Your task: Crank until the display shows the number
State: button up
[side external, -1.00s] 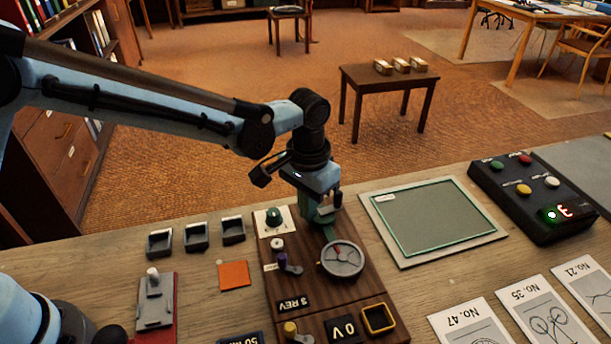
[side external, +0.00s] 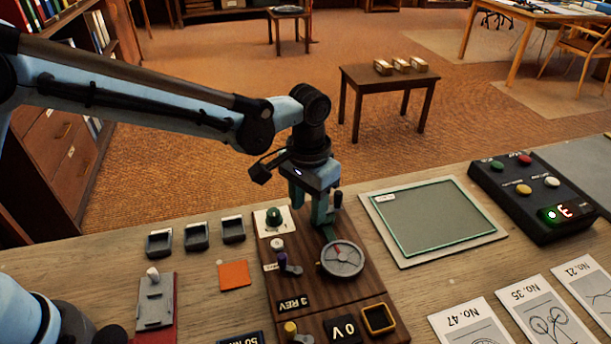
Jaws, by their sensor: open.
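My gripper (side external: 309,206) points down over the wooden crank board (side external: 325,288). Its two teal fingers are apart, with nothing seen between them. A dark upright knob (side external: 338,199) shows just right of the right finger; I cannot tell whether they touch. A grey round wheel (side external: 342,259) with a red mark lies on the board, in front of the gripper.
Beside the wheel are a small lever (side external: 289,265), a green knob (side external: 273,216) and a yellow-framed square (side external: 378,318). A green-edged panel (side external: 435,220) lies right, numbered cards (side external: 545,316) in front. Small grey trays (side external: 196,237) and an orange square (side external: 234,275) lie left.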

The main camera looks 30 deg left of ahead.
notch_tip(320, 180, up, 6)
jog(key=shift+r, duration=0.2)
dwell(0.6)
jog(key=s+a+r+n+t, duration=0.1)
jog(key=s+a+r+t, duration=0.3)
jog(key=a, duration=0.8)
jog(key=s+a+f+n+t, duration=0.1)
jog(key=s+a+n+t, duration=0.1)
jog(key=s+a, duration=0.7)
jog(key=shift+t, duration=0.6)
jog(key=shift+c, duration=0.4)
